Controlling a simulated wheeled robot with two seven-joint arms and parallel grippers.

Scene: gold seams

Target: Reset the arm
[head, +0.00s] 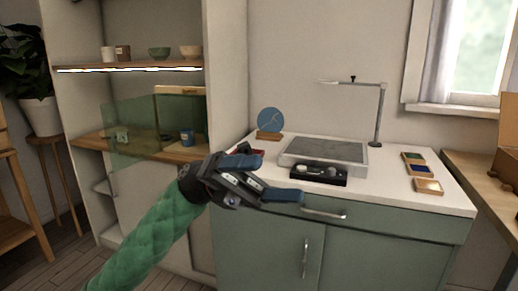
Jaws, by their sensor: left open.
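My left gripper (273,178) is open and empty, with its two blue-tipped fingers spread apart. It is in the middle of the head view, in front of the left front edge of the white counter (395,189). My left arm (150,238), in a green quilted sleeve, reaches in from the lower left. The gripper hides part of the counter's left end and a small red thing (258,152) behind it. My right gripper does not show.
A grey-topped tray (325,150), a black box with knobs (319,172), a lamp (379,120), a blue disc on a stand (270,121) and small coloured trays (416,170) stand on the counter. A shelf unit (130,67) with a glass pane (130,128) is at left.

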